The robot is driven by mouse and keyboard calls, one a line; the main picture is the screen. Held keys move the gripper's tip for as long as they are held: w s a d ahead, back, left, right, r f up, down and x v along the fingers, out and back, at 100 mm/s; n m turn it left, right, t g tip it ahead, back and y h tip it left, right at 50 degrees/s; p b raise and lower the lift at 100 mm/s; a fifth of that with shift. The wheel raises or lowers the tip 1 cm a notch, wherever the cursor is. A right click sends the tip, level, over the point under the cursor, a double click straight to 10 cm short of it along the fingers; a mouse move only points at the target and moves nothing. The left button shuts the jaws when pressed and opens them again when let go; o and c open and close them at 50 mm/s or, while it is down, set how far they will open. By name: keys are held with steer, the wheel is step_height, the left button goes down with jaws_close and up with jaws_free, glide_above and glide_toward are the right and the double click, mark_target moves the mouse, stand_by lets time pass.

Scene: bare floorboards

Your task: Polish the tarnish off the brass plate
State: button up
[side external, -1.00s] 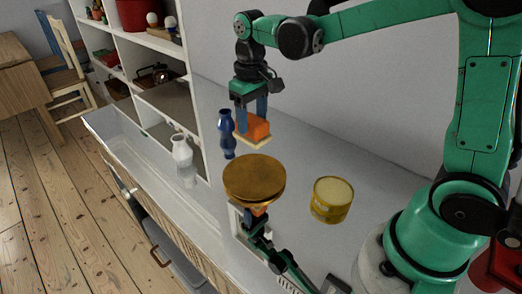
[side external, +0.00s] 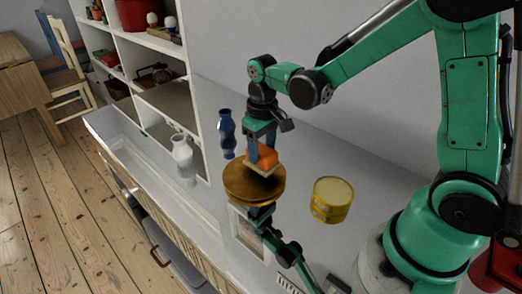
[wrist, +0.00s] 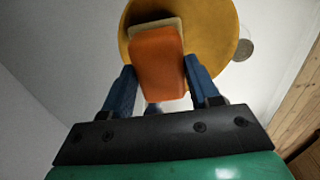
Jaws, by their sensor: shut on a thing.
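The brass plate (side external: 240,184) is a round golden-brown disc above the pale counter in the side view. It also shows in the wrist view (wrist: 222,25), yellow-brown there. My gripper (side external: 262,147) is shut on an orange block with a cream pad (side external: 261,168) under it. The orange block (wrist: 158,62) sits between my blue fingers in the wrist view. The pad is at the plate's upper right part in the side view. It looks on or just above the surface; I cannot tell if it touches. The block and pad hide part of the plate.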

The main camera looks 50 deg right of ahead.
steer(key=shift+f, duration=0.75)
steer(key=shift+s+f, duration=0.1)
steer(key=shift+s, duration=1)
jaws_close()
steer(key=shift+s+a, duration=0.1)
steer(key=shift+s, duration=0.65)
steer(key=shift+w, duration=1.95)
steer(key=shift+s+r, duration=0.15)
steer(key=shift+r, duration=3.95)
